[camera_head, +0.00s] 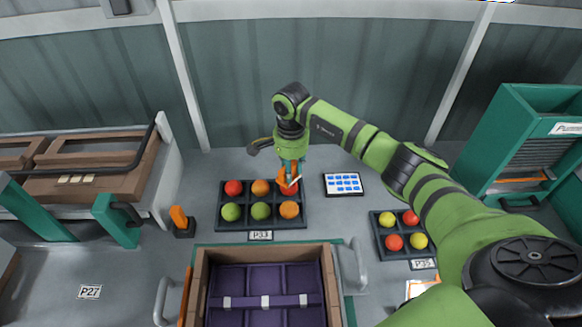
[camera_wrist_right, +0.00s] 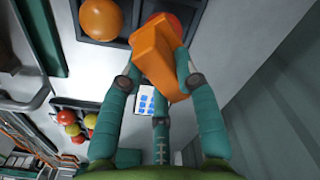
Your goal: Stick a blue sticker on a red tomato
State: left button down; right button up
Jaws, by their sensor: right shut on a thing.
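My right gripper (camera_head: 289,178) is shut on an orange tool (camera_wrist_right: 157,62), held between its teal fingers. The tool is at the back right cell of the dark tray (camera_head: 246,226), over a red tomato (camera_head: 294,189). In the right wrist view that red tomato (camera_wrist_right: 167,20) is partly hidden behind the tool; I cannot tell whether they touch. Another red tomato (camera_head: 233,187) sits at the tray's back left. A sheet of blue stickers (camera_head: 343,184) lies right of the tray. No sticker shows on the tool's visible faces. My left gripper is not in view.
The tray also holds orange and green tomatoes (camera_head: 230,211). A smaller tray (camera_head: 379,236) of red and yellow tomatoes is to the right. A brown-walled crate with purple dividers (camera_head: 265,301) stands in front. An orange-topped item (camera_head: 180,217) is at left.

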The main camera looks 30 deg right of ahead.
jog(key=shift+f+b, duration=0.45)
jog(key=shift+b, duration=0.05)
dwell(1.0)
jog(key=shift+s+f, duration=0.1)
dwell(1.3)
jog(key=shift+r+p, duration=1.6)
jog(key=shift+r, duration=1.95)
